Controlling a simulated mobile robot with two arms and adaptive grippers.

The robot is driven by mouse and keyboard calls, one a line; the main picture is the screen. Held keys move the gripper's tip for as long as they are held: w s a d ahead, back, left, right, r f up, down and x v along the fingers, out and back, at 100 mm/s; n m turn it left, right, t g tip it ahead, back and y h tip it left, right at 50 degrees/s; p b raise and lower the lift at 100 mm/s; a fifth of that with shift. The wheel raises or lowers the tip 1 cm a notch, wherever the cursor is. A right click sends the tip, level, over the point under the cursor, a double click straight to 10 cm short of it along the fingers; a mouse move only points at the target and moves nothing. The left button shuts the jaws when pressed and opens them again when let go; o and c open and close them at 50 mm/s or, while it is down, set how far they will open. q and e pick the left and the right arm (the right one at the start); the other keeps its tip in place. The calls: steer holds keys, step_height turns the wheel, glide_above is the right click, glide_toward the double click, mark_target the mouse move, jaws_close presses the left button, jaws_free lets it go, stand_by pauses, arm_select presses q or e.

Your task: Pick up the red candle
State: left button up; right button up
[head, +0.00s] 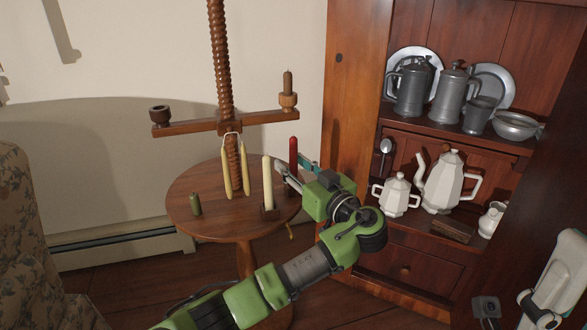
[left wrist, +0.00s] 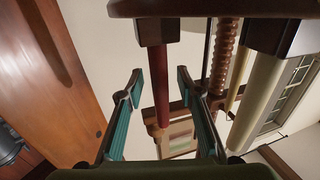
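The red candle (head: 293,153) stands upright at the right side of the round wooden table (head: 215,179). My left gripper (head: 296,172) is open beside it, its fingers pointing at it and partly covering its lower part. In the left wrist view, which looks upside down, the red candle (left wrist: 162,84) hangs from a dark square holder (left wrist: 157,31) and lies between the two open teal-padded fingers (left wrist: 158,85). I see no finger touching it.
A cream candle (head: 267,184) stands close left of the gripper. A short green candle (head: 195,204) and a wooden screw stand (head: 220,70) with hanging candles are further left. A cabinet with pewter (head: 410,90) and white teapots (head: 444,180) is at right.

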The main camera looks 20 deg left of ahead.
arm_select(q)
jaws_close()
